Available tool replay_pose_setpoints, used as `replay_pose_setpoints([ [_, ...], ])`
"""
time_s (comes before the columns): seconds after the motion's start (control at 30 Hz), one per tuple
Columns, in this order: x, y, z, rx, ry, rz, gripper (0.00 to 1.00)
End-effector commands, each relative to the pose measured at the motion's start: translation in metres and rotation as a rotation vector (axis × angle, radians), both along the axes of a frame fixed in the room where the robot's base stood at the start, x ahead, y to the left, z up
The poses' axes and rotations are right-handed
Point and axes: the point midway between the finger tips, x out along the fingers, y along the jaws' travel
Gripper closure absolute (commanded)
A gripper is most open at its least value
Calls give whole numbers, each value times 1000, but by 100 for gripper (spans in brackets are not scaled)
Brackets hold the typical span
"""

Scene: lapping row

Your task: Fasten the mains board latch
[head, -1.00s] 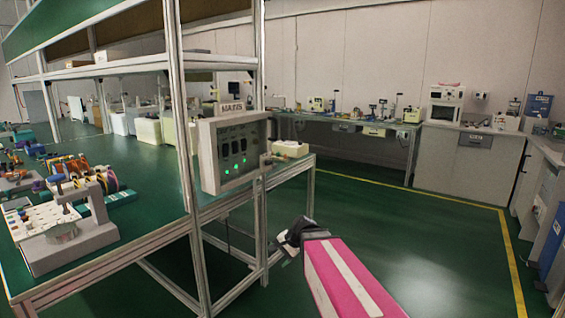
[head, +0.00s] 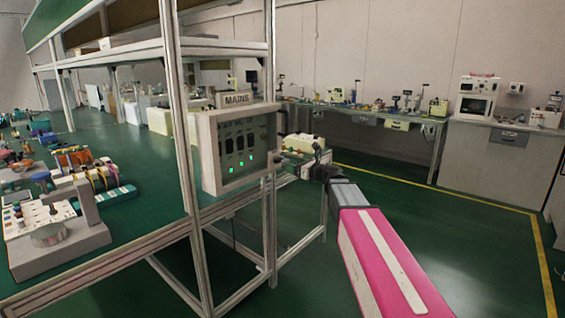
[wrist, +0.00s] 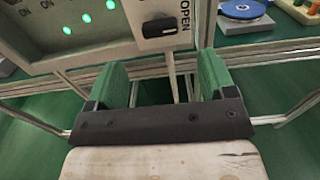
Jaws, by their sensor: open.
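The mains board (head: 235,150) is a pale box with a "MAINS" sign, on the bench frame's post. Green lamps glow on its front. In the wrist view the board (wrist: 100,48) fills the top left. Its latch (wrist: 160,27) is a small black knob on a pale plate beside the word "OPEN", its long side lying across the picture. In the head view I cannot make the latch out clearly. My gripper (head: 300,166) is just right of the board. In the wrist view its green fingers (wrist: 163,80) are apart and empty, below the knob and not around it.
The bench (head: 130,215) with metal posts stands left, holding a grey press-like device (head: 60,235) and coloured parts. A white container (head: 303,143) is on the bench end behind my gripper. The green floor (head: 470,240) to the right is clear up to the yellow line.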

Motion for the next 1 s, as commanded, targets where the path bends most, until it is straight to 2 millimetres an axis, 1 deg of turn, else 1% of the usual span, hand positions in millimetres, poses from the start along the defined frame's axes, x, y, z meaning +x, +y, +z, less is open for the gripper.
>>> replay_pose_setpoints([
  [0.03,9,8,0,-1,-1,2,23],
  [0.1,17,19,0,-1,0,1,23],
  [0.3,37,45,0,-2,-1,1,23],
  [0.4,44,54,0,-3,-2,1,23],
  [0.6,51,64,-1,-3,-1,0,23],
  [0.9,51,65,-1,-3,-1,0,23],
  [0.97,51,65,-1,-3,-1,0,43],
  [1.0,51,65,-1,-3,-1,0,56],
])
